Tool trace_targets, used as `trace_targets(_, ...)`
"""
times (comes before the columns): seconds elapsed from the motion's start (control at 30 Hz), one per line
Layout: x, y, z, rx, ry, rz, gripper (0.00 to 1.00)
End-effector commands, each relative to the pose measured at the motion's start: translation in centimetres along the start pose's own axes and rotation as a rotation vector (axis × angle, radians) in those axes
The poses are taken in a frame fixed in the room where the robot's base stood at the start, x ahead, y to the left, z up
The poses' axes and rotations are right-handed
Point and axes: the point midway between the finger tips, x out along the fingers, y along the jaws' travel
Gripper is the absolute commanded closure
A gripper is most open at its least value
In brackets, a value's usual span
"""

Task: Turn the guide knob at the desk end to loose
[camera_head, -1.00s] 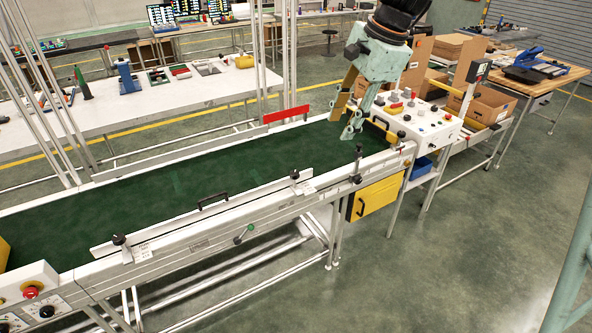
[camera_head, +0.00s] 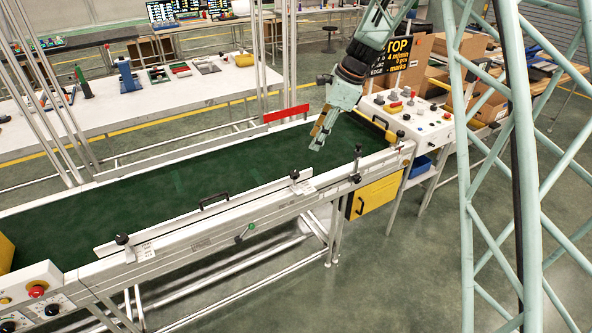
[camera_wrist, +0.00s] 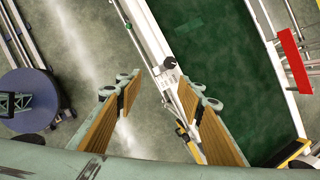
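A guide rail with a black handle (camera_head: 213,200) runs along the near side of the green conveyor belt (camera_head: 180,187). One black guide knob (camera_head: 294,175) sits above a small label plate toward the right end of the rail; a black knob also shows in the wrist view (camera_wrist: 170,61). Another guide knob (camera_head: 122,239) is at the left end. Its setting is too small to read. My gripper (camera_head: 315,142) hangs above the belt, up and right of the right-hand knob, apart from it. In the wrist view my gripper (camera_wrist: 158,92) has its fingers wide apart with nothing between them.
A red plate (camera_head: 287,113) stands on the far side. Another control panel (camera_head: 35,295) is at lower left.

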Motion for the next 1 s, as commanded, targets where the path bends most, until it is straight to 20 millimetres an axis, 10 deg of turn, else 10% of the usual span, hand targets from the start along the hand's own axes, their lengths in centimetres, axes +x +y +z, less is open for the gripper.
trace_targets(0.4, 6.5, -3.2, -0.2, 0.165, -0.024, 0.022, 0.65)
trace_targets(1.0, 7.5, -3.6, -0.2, 0.19, -0.027, 0.024, 0.65)
